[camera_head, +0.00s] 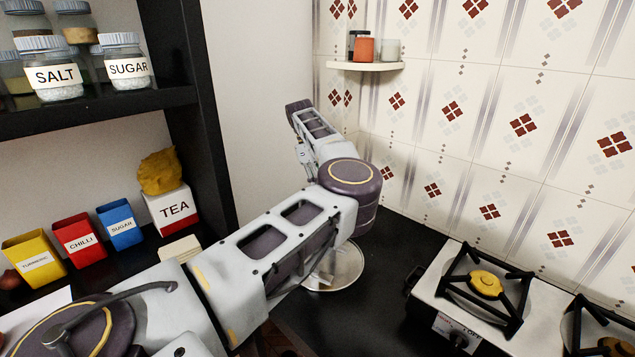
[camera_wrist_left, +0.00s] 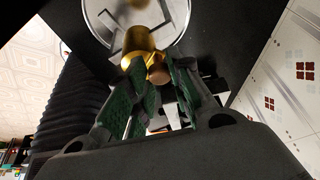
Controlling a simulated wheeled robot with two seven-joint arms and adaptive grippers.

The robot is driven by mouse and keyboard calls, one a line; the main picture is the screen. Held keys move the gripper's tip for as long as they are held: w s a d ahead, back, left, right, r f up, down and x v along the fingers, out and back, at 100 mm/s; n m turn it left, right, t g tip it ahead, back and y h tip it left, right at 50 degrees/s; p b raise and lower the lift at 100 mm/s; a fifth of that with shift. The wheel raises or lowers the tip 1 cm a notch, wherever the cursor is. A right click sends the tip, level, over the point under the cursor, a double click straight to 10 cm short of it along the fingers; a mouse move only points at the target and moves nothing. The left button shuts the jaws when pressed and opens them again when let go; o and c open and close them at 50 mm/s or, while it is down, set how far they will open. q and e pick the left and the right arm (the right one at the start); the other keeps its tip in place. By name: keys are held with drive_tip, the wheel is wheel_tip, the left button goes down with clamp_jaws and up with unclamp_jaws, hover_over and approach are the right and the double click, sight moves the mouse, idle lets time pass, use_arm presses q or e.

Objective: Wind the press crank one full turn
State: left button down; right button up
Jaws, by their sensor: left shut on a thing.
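The press shows in part in the head view as a round silver base (camera_head: 340,270) on the black counter, with its upper part hidden behind my left arm. In the left wrist view the silver disc (camera_wrist_left: 178,25) lies beyond the fingers. A brass-coloured piece with a copper-coloured end, seemingly the press crank (camera_wrist_left: 137,45), reaches between the green finger pads. My left gripper (camera_wrist_left: 150,85) is shut on it; the exact contact is partly hidden. In the head view the left gripper is hidden by the arm. My right gripper is in neither view.
A gas stove (camera_head: 435,300) stands right of the press. A small wall shelf (camera_head: 366,66) with jars is above the counter. At left are a black shelf (camera_head: 120,112) with jars, several coloured boxes and a tea box (camera_head: 172,210). Some bare counter (camera_head: 400,240) lies between press and stove.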

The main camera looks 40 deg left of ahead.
use_arm(q)
drive_tip(key=shift+w+d+m+g+p, duration=0.4)
drive_tip(key=shift+m+g, duration=0.1)
drive_tip(key=shift+m, duration=0.6)
drive_tip(key=c, duration=1.3)
unclamp_jaws()
drive_tip(key=shift+o, duration=0.2)
drive_tip(key=v, duration=1.2)
drive_tip(key=shift+c, duration=0.2)
